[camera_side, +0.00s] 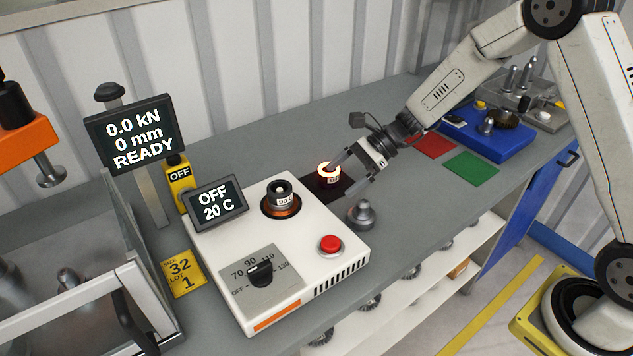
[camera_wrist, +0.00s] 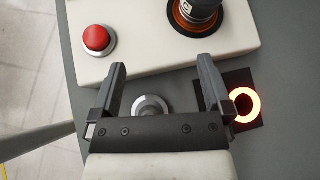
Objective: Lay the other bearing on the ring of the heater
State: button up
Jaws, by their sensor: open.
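The white heater (camera_side: 275,262) stands on the bench; its display (camera_side: 216,202) reads "OFF 20 C". On its copper-coloured ring (camera_side: 281,208) stands a dark round piece with a white label (camera_side: 283,190). A ring glowing orange-white (camera_side: 328,172), apparently a bearing, lies on a dark square pad behind the heater; it also shows in the wrist view (camera_wrist: 244,105). A grey stepped round part (camera_side: 362,214) stands beside the heater. My gripper (camera_side: 352,174) is open and empty above the bench, near the glowing ring. In the wrist view, my gripper (camera_wrist: 163,68) partly hides the grey part.
A red button (camera_side: 330,243) and a dial (camera_side: 260,271) sit on the heater. Red (camera_side: 434,145) and green (camera_side: 472,166) mats and a blue tray (camera_side: 488,141) lie to the right. A press display (camera_side: 137,133) reads "READY". A yellow card (camera_side: 183,273) lies left of the heater.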

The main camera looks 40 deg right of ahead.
jog(key=s+d+n+h, duration=0.3)
jog(key=s+n+h, duration=0.2)
jog(key=s+n, duration=0.4)
jog(key=s+d+r+n+h, duration=0.1)
jog(key=s+d+n+h, duration=0.3)
jog(key=s+n, duration=0.5)
jog(key=shift+s+r+n+h, duration=0.2)
jog(key=shift+n+h, duration=0.3)
jog(key=shift+h, duration=0.5)
jog(key=shift+w, duration=0.1)
